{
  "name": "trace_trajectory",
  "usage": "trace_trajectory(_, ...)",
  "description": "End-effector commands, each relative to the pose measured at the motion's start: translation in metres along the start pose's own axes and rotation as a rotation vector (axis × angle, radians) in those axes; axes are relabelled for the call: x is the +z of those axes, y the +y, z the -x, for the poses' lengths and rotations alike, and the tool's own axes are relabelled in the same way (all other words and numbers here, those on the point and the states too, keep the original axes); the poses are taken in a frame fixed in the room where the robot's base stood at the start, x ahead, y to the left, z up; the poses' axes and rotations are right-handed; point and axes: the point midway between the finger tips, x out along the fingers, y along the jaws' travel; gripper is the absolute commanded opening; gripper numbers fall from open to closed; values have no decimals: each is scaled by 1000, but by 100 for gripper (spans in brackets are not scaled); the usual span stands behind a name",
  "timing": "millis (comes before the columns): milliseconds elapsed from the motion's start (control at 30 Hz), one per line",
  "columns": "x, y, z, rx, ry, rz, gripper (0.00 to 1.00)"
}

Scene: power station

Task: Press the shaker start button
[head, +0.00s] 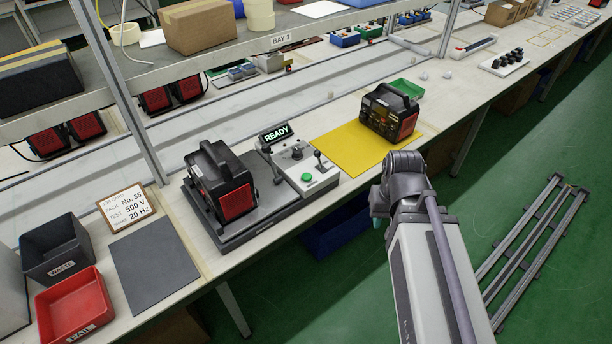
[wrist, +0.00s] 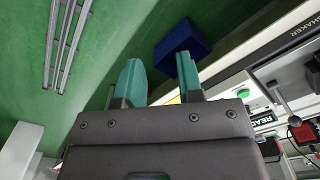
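The green start button (head: 307,177) sits on the front of a light grey control box (head: 298,161), beside the shaker platform. The button also shows in the wrist view (wrist: 243,93), to the right of my fingers. A READY display (head: 275,133) is lit above the box. A black power pack (head: 221,180) with a red end stands on the dark shaker platform (head: 257,221). My gripper (wrist: 158,72) has two teal fingers, apart with nothing between them. In the head view the wrist mostly hides it, out past the bench's front edge and right of the button.
A second power pack (head: 389,112) sits on a yellow mat (head: 343,151). A blue bin (head: 335,228) is below the bench edge. A grey mat (head: 152,263), red bin (head: 72,308) and waste bin (head: 56,248) lie left.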

Motion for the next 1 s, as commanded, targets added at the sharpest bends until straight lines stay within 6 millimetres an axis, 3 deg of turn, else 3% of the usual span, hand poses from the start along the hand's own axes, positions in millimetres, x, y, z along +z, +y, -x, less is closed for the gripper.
trace_trajectory(333, 0, 0, 0, 0, 0, 0, 1)
trace_trajectory(1000, 0, 0, 0, 0, 0, 0, 0)
